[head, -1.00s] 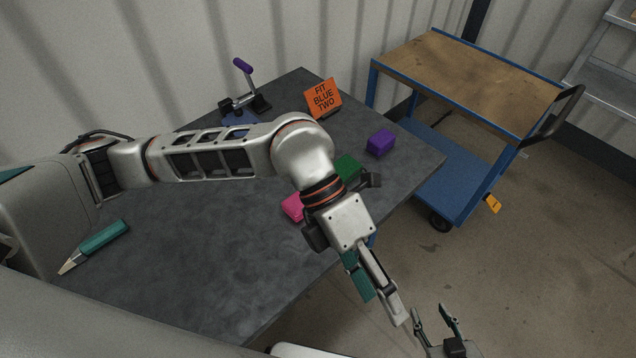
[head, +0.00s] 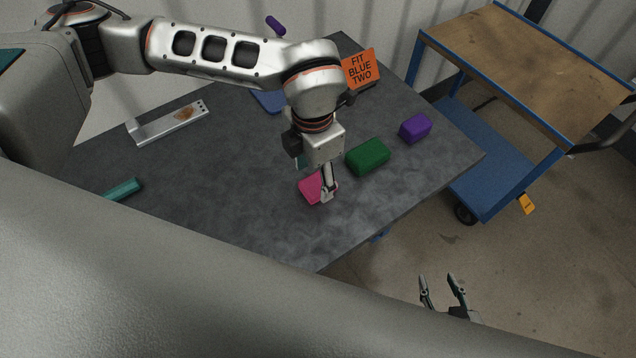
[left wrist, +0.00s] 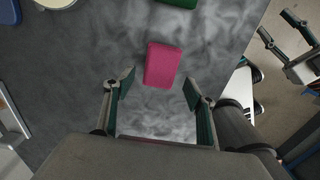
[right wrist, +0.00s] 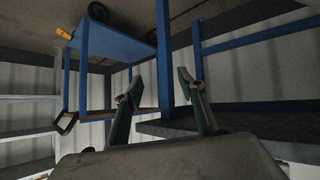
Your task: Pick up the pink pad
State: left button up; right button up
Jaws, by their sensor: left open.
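The pink pad (head: 311,187) lies on the dark grey table near its front edge, partly hidden in the head view by my left gripper (head: 315,178). In the left wrist view the pink pad (left wrist: 163,65) lies just beyond and between the spread fingertips of my left gripper (left wrist: 158,88). The left gripper is open, points down and holds nothing. My right gripper (head: 442,290) is open and empty, off the table's front edge. It also shows open in the right wrist view (right wrist: 160,88).
A green block (head: 368,157) and a purple block (head: 415,128) lie right of the pad. An orange sign (head: 360,68) reads "FIT BLUE TWO". A metal bracket (head: 165,124) and a teal-handled tool (head: 124,189) lie left. A blue trolley (head: 500,150) stands right of the table.

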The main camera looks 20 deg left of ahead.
aim_at(314, 183)
pick_arm(q)
notch_tip(314, 183, down, 4)
jog(key=c, duration=1.1)
jog(key=shift+r, duration=0.15)
notch_tip(314, 183, up, 20)
jog(key=shift+f+p, duration=0.1)
jog(key=shift+p, duration=0.4)
jog(key=o, duration=0.3)
jog(key=c, duration=0.4)
jog(key=shift+w+a, duration=0.1)
jog(key=shift+c, duration=0.2)
